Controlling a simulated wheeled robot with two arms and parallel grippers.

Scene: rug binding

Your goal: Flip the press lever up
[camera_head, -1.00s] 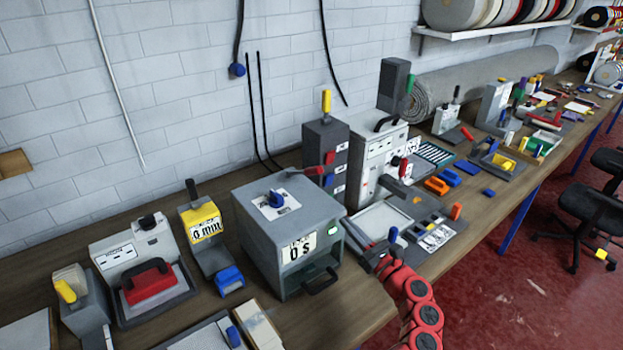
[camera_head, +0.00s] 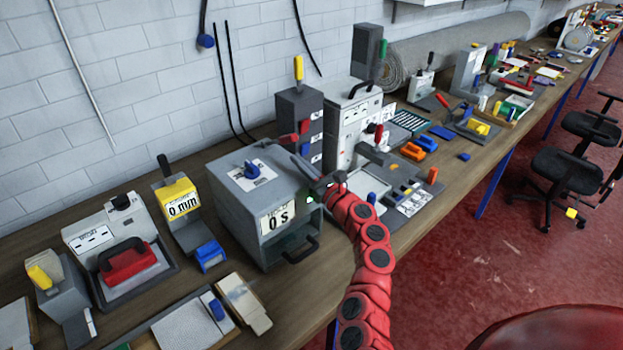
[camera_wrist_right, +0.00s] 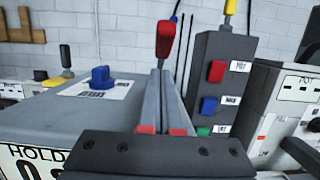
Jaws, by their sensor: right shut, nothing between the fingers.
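The press is a grey box (camera_head: 240,190) with a blue knob on top and a sign reading 0 s. A lever with a red handle (camera_head: 288,138) is at its far right top edge; the handle also shows in the right wrist view (camera_wrist_right: 165,38), straight beyond the fingertips. My right gripper (camera_head: 299,160) is at the press's right top edge, shut and empty, with its fingers pointing towards the lever. In the right wrist view its fingertips (camera_wrist_right: 160,74) appear just below the red handle. I cannot tell whether they touch it. My left gripper is not in view.
A dark tower (camera_head: 300,108) with red, blue and green buttons and a yellow-handled lever stands close behind the press. A light grey machine (camera_head: 352,120) is right of it. A yellow 0 mm gauge (camera_head: 177,199) stands left. Bare bench shows in front of the press.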

